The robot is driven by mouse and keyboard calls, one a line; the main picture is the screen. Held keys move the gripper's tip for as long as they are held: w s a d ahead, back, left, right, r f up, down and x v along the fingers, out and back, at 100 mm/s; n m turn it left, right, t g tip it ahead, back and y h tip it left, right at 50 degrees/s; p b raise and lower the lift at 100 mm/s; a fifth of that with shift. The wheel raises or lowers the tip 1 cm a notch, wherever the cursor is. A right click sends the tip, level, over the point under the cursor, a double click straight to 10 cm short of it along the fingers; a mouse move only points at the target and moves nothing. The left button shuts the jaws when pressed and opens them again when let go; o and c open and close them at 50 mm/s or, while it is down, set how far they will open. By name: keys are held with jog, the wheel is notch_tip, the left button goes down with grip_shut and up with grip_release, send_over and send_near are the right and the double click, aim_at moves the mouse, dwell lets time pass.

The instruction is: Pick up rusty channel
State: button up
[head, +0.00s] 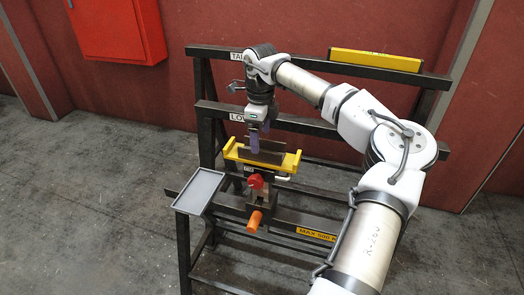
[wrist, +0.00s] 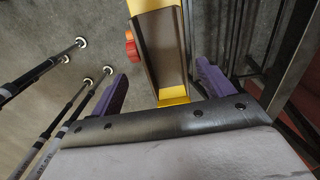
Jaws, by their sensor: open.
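The rusty channel (head: 270,158) is a short dark brown piece lying on a yellow holder (head: 232,152) on the black rack in the head view. In the wrist view the channel (wrist: 161,50) runs lengthwise away from the camera, its trough facing me, with yellow (wrist: 174,96) showing at its near end. My gripper (head: 258,138) points down over the channel in the head view. Its purple fingers are apart, one on each side of the channel's line in the wrist view (wrist: 163,80). Whether a finger touches it I cannot tell.
A red knob (head: 255,181) and an orange handle (head: 255,220) sit below the holder. A grey tray (head: 200,191) is at the front left. A yellow bar (head: 375,60) lies on the rack's top rail. A red box (head: 118,30) hangs on the wall.

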aim_at(262, 146)
jog(key=f, duration=0.1)
jog(key=f+p, duration=0.1)
jog(key=f, duration=0.3)
jog(key=shift+w+d+p, duration=0.2)
jog(key=shift+w+p, duration=0.1)
jog(key=shift+p, duration=0.05)
jog(key=shift+r, duration=0.1)
jog(key=c, duration=1.6)
